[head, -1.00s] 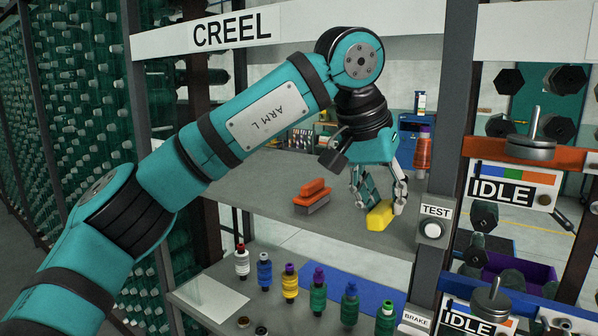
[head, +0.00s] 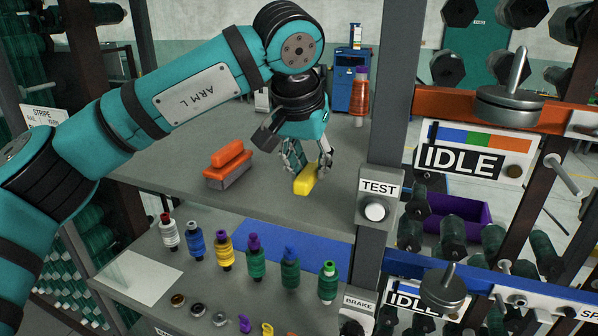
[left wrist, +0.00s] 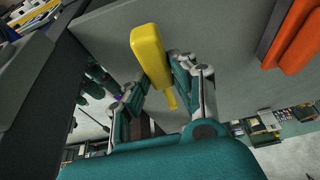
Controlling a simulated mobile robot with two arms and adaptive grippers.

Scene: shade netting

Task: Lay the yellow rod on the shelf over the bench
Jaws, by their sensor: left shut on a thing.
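The yellow rod (head: 306,181) is held in my left gripper (head: 306,164), whose fingers are shut on it. In the left wrist view the rod (left wrist: 149,55) shows a thick body and a thin end pointing back between the fingers (left wrist: 158,88). The grey shelf (head: 270,200) over the bench lies beneath the rod. The rod is low over the shelf's right part, near the front; I cannot tell whether it touches. My right gripper is not in view.
An orange-topped brush (head: 227,168) lies on the shelf left of the rod. An orange spool (head: 360,94) stands at the back right. A grey post with a TEST button box (head: 377,200) is close on the right. Several coloured spools (head: 255,257) stand on the bench below.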

